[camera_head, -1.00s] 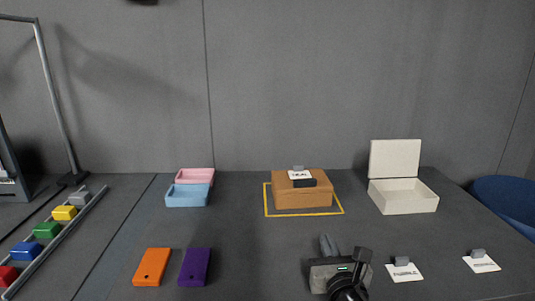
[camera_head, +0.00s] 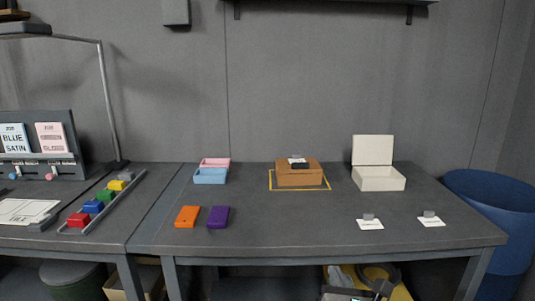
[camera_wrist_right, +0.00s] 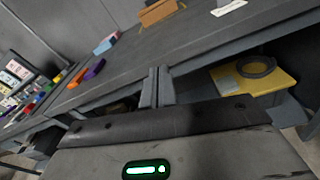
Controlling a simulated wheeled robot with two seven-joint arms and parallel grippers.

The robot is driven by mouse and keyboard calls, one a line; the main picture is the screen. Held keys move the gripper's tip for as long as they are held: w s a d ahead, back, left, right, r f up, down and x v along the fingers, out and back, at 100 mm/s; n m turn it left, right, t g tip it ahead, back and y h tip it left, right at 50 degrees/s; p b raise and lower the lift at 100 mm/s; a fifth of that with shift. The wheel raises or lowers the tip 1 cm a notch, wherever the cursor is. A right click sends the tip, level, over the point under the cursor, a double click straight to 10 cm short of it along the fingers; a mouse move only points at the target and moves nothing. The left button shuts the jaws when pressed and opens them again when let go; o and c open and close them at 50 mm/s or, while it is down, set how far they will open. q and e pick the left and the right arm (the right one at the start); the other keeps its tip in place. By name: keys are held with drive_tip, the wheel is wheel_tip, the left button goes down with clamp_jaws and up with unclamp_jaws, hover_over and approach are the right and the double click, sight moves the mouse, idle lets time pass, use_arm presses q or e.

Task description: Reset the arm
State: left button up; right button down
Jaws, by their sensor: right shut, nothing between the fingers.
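My right gripper (camera_wrist_right: 155,88) shows in the right wrist view with its two grey fingers together and nothing between them. It is in front of the table and apart from the objects on top. In the head view only part of my right wrist, with a green light, shows at the bottom edge. My left gripper is in neither view. A brown box (camera_head: 297,178) stands in a yellow outline on the table (camera_head: 330,218), with a white card and a dark block on its lid. An open white box (camera_head: 378,184) stands to its right.
Orange (camera_head: 187,216) and purple (camera_head: 218,217) blocks lie near the front edge. Pink (camera_head: 215,162) and blue (camera_head: 210,176) trays sit behind. Two cards with grey blocks lie at right. A blue bin (camera_head: 505,215) stands right of the table. A yellow case (camera_wrist_right: 262,82) is below.

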drive_tip(key=s+f+m+g+y, duration=0.1)
drive_tip(key=s+f+m+g, duration=0.2)
drive_tip(key=s+f+m, duration=0.6)
drive_tip(key=s+f+m+g, duration=0.4)
drive_tip(key=s+f+m, duration=0.5)
drive_tip(key=s+m, duration=0.6)
drive_tip(key=m, duration=0.7)
drive_tip(key=shift+d+y, duration=0.25)
drive_tip(key=shift+y, duration=0.15)
